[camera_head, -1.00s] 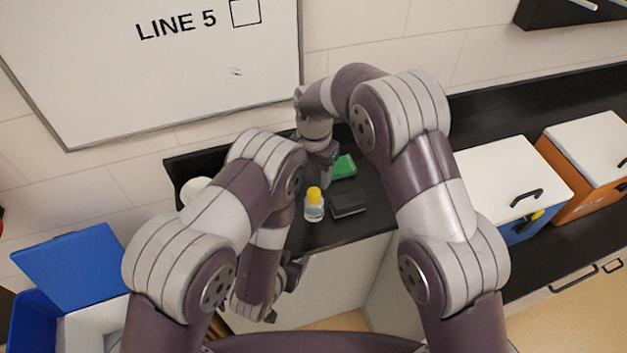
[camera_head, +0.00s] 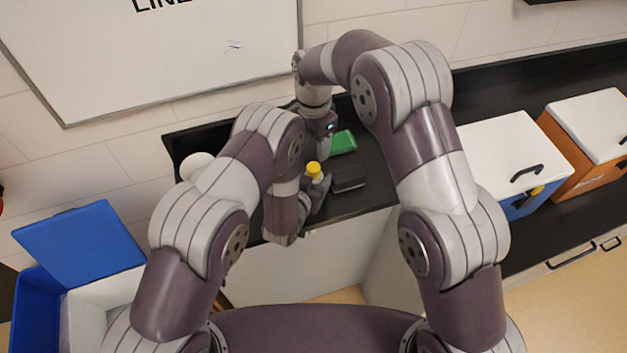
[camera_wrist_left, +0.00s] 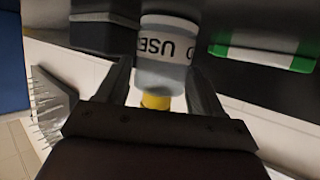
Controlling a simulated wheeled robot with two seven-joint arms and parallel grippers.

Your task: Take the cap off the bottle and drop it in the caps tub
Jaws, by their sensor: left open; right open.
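The clear bottle with a yellow cap (camera_head: 314,170) stands near the front edge of the black counter. Its body is mostly hidden by my left gripper (camera_head: 317,190) in the head view. In the left wrist view the bottle (camera_wrist_left: 165,70) appears upside down with "USE" on its label, and the yellow cap (camera_wrist_left: 155,101) is on it. My left gripper's open fingers (camera_wrist_left: 161,75) lie on either side of the bottle. My right gripper (camera_head: 325,150) is open behind the bottle, partly hidden by its wrist. I cannot tell which container is the caps tub.
A black box (camera_head: 348,180) stands just right of the bottle, with a green item (camera_head: 343,142) behind it. A round white object (camera_head: 195,165) is at the left of the counter. Blue (camera_head: 514,170) and orange (camera_head: 590,135) boxes with white lids stand at the right.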

